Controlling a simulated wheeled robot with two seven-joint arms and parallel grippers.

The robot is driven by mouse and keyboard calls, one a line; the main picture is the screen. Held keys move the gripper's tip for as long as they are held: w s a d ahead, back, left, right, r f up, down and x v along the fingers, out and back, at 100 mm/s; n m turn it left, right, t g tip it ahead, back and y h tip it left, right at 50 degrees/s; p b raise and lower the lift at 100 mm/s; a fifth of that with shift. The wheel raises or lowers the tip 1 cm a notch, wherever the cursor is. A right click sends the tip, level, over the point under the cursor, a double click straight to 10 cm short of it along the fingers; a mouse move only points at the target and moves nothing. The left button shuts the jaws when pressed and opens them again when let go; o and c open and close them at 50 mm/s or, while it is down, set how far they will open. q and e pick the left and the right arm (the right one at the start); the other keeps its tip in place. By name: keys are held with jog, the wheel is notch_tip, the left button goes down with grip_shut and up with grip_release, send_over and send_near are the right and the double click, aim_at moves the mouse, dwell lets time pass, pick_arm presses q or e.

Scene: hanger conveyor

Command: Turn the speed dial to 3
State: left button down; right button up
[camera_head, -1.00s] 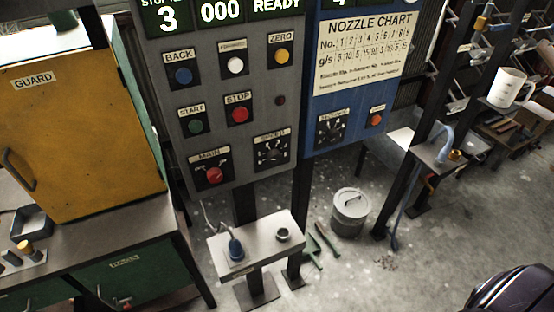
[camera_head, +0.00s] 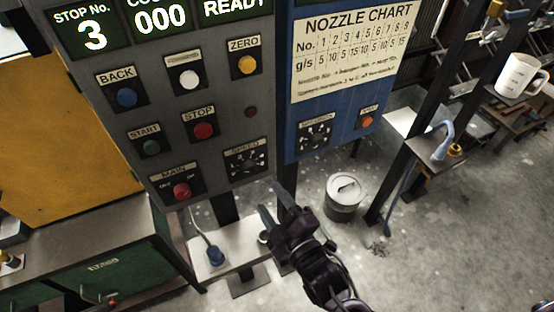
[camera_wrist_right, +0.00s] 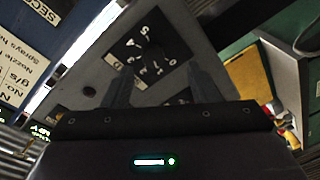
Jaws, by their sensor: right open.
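The speed dial (camera_head: 246,161) is a black plate with a knob and a ring of white marks, low on the grey control panel (camera_head: 225,110). It also shows in the right wrist view (camera_wrist_right: 150,55), tilted, with white numbers around it. I cannot tell which number it points to. My right gripper (camera_head: 274,201) is below and slightly right of the dial in the head view, apart from it. Its two fingers are spread and empty, and in the right wrist view they (camera_wrist_right: 160,85) point toward the dial. My left gripper is not in view.
Beside the dial are the red main switch (camera_head: 181,190) and the stop button (camera_head: 203,130). A blue panel (camera_head: 300,140) with a second dial (camera_head: 315,135) stands to the right. A small shelf (camera_head: 235,255) juts out below. A lidded bin (camera_head: 343,198) stands on the floor.

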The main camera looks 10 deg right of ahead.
aim_at(252, 171)
jog(key=w+a, duration=0.1)
jog(key=w, duration=0.1)
jog(key=w+a+r+p, duration=0.1)
jog(key=w, duration=0.1)
jog(key=w+a+p, duration=0.1)
jog(key=w, duration=0.1)
jog(key=shift+r, duration=0.35)
jog(key=shift+w+a, duration=0.1)
jog(key=shift+w, duration=0.2)
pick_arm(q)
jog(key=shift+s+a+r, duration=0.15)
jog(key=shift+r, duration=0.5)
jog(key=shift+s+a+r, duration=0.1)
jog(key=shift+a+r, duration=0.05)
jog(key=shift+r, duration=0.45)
pick_arm(e)
jog(key=shift+f, duration=0.1)
jog(key=shift+c, duration=0.4)
jog(key=c, duration=0.9)
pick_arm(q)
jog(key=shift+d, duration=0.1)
